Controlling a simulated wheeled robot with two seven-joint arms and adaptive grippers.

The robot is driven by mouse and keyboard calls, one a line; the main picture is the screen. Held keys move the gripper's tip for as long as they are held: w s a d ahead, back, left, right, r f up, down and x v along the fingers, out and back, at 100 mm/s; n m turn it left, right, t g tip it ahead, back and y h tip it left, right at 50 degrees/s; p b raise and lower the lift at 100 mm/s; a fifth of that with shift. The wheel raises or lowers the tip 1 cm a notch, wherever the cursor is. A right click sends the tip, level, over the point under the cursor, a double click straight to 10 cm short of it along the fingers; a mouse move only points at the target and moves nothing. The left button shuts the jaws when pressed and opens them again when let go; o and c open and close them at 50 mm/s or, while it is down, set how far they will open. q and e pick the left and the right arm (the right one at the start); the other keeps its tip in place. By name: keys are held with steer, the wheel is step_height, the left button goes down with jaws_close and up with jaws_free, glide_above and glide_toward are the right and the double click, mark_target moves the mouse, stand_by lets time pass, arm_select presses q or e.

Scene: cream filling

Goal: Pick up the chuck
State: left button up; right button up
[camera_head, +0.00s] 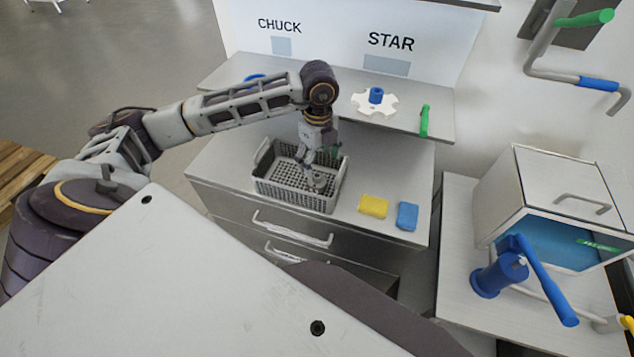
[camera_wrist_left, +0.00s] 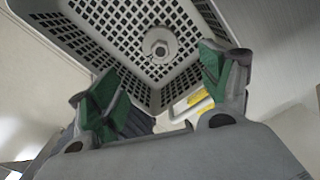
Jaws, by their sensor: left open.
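A small grey round part with a hole, which looks like the chuck (camera_head: 318,182), lies in the grey basket (camera_head: 262,185) on the counter. In the left wrist view the chuck (camera_wrist_left: 160,51) sits on the basket's perforated floor, ahead of the fingertips. My left gripper (camera_head: 314,164) points down over the basket's right part, just above the chuck. In the left wrist view its green-padded fingers (camera_wrist_left: 158,76) are spread wide with nothing between them. Whether a fingertip touches the basket I cannot tell. My right gripper is not in view.
The shelf behind bears a white star part (camera_head: 361,103) with a blue hub, a green handle (camera_head: 424,121), and a blue item (camera_head: 255,77) partly hidden by my arm. Yellow (camera_head: 373,206) and blue (camera_head: 407,216) sponges lie right of the basket. A blue cranked device (camera_head: 500,274) stands at right.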

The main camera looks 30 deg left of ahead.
mark_target(317, 175)
arm_select(q)
steer(key=shift+f, duration=2.3)
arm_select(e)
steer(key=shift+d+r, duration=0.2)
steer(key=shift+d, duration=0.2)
arm_select(q)
steer(key=shift+w+a+f+p, duration=0.1)
steer(key=shift+a+f+p, duration=0.2)
steer(key=shift+f, duration=0.65)
steer(key=shift+w+a+f+p, duration=0.1)
steer(key=shift+f+p, duration=0.3)
steer(key=shift+f, duration=1.2)
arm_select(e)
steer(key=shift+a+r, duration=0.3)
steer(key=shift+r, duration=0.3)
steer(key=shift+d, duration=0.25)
arm_select(q)
steer(key=c, duration=1.4)
steer(key=shift+c, duration=0.6)
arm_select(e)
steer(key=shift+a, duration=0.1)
